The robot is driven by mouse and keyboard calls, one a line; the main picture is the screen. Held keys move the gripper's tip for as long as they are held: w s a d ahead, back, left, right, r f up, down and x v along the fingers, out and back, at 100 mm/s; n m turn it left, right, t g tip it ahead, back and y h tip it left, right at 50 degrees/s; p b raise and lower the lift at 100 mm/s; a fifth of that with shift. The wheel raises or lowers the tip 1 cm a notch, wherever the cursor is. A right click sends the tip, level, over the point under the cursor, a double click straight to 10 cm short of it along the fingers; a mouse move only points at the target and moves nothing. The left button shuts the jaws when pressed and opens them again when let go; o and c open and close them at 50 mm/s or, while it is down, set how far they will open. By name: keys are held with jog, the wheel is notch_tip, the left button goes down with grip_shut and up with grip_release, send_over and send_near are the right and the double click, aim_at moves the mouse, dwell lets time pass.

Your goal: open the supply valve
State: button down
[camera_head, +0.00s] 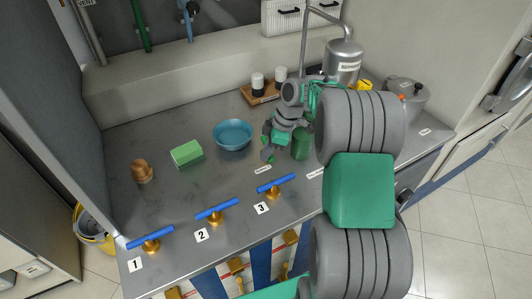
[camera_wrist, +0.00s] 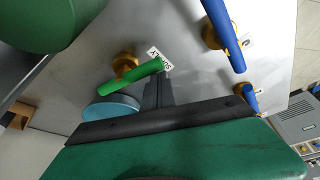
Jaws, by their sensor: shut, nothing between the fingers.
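The supply valve has a green bar handle (camera_wrist: 133,78) on a brass body (camera_wrist: 124,64), with a label reading SUPPLY (camera_wrist: 159,58) beside it. In the wrist view the handle lies slanted, just left of my fingers. My gripper (camera_wrist: 157,78) is shut and empty, its dark fingers close to the handle's label end; I cannot tell whether they touch it. In the head view my gripper (camera_head: 268,146) is over the counter right of the blue bowl, and it and my arm largely hide the valve there.
Blue-handled valves 1 (camera_head: 150,238), 2 (camera_head: 216,210) and 3 (camera_head: 276,184) line the counter's front. A blue bowl (camera_head: 232,134), green block (camera_head: 187,152) and brown object (camera_head: 142,171) stand left. A green cylinder (camera_head: 302,146) stands right of my gripper, a metal tank (camera_head: 342,62) behind.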

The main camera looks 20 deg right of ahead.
jog(key=a, duration=0.3)
jog(key=shift+w+a+r, duration=0.15)
jog(key=shift+a+r, duration=0.2)
jog(key=shift+r, duration=0.05)
jog(key=w+v, duration=0.1)
jog(key=v, duration=0.8)
jog(key=shift+s+r+p, duration=0.2)
jog(key=shift+r+p, duration=0.15)
jog(key=shift+r, duration=0.05)
jog(key=shift+d, duration=0.15)
